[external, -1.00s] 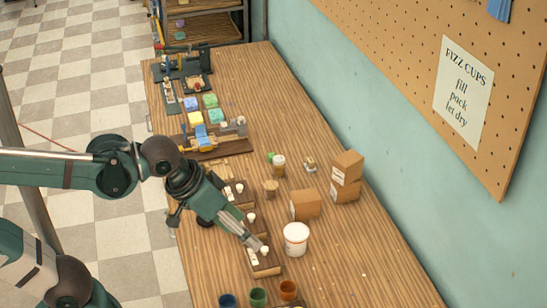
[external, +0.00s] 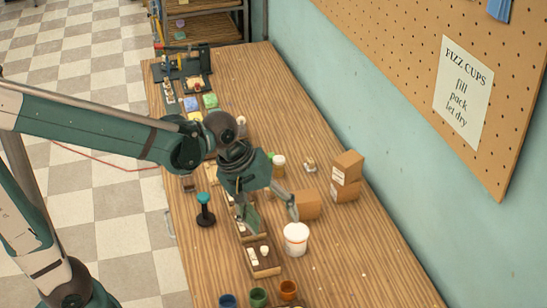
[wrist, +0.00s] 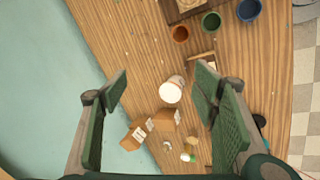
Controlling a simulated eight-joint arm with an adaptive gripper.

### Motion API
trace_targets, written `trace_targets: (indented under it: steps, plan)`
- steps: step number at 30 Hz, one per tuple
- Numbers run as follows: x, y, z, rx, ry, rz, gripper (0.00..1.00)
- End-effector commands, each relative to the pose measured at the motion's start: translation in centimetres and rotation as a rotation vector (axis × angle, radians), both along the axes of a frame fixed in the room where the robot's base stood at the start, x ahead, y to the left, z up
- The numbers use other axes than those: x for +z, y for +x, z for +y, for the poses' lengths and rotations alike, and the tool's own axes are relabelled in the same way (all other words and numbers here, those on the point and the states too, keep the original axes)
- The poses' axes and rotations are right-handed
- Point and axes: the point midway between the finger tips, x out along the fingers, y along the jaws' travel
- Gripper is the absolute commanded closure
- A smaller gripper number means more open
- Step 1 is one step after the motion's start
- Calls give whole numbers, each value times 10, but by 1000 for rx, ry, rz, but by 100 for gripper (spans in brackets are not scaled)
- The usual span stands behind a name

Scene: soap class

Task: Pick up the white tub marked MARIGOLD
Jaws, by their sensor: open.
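A white tub (external: 296,240) stands upright on the wooden bench, in front of the cardboard boxes. Its marking is too small to read. It also shows in the wrist view (wrist: 171,92), where its round white lid faces the camera between my two fingers. My gripper (external: 272,216) is open and empty, pointing down, with its fingers spread just behind and left of the tub in the external view. In the wrist view my gripper (wrist: 160,82) has one finger on each side of the tub, apart from it.
Cardboard boxes (external: 346,177) stand behind the tub; another box (external: 307,205) is close to it. A wooden rack (external: 264,262) with small white-topped items lies left of the tub. Blue, green and orange cups (external: 258,297) stand at the front. Bench right of the tub is clear.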

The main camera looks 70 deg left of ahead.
Motion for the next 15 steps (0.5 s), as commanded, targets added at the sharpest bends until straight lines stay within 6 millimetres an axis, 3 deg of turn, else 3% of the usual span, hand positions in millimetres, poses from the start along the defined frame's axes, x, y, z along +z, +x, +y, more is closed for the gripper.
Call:
trace_targets:
  steps: [15]
  plan:
    - [-49, 44, 51, 382, -213, 108, 41]
